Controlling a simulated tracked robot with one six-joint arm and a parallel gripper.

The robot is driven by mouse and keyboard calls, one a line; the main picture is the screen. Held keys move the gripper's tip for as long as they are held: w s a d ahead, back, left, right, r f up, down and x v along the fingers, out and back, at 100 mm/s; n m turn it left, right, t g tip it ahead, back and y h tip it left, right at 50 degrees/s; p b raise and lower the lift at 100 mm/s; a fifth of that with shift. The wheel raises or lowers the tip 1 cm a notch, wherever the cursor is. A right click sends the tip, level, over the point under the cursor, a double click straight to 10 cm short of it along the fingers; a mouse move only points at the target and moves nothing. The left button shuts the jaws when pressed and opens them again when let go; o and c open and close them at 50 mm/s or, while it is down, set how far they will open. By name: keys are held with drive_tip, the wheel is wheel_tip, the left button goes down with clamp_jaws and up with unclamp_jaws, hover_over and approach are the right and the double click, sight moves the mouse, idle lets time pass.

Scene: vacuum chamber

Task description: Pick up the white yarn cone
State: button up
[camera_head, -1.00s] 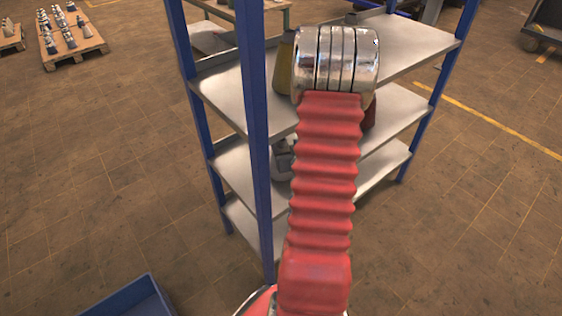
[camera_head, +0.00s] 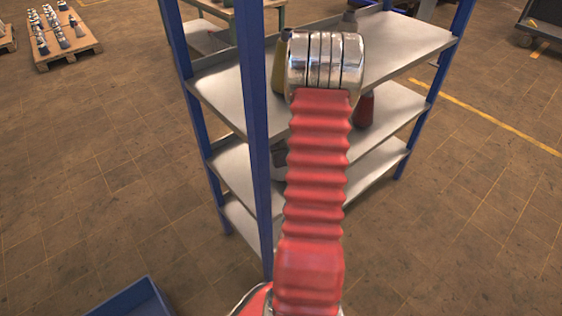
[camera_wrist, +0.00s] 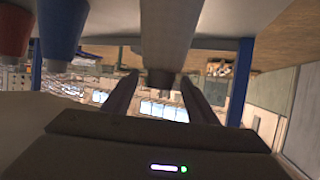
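In the wrist view, which looks inverted, a pale greyish-white cone (camera_wrist: 167,35) stands out from the shelf surface at the top. Its narrow end lies in the picture between the two dark fingers of my gripper (camera_wrist: 160,79). The fingers are apart, with a gap on each side of the cone, and I see no grip on it. In the head view my red-sleeved arm covers the middle of the shelves, and the white cone cannot be made out there.
A red cone (camera_wrist: 14,30) and a blue cone (camera_wrist: 62,28) stand left of it. The head view shows a yellow cone (camera_head: 281,66) and a red cone (camera_head: 365,110) on the rack. Blue posts (camera_head: 254,130) frame the metal shelves (camera_head: 405,45). A blue bin (camera_head: 131,299) is on the floor.

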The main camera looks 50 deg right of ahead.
drive_tip(key=shift+f, duration=0.1)
clamp_jaws()
idle(0.3)
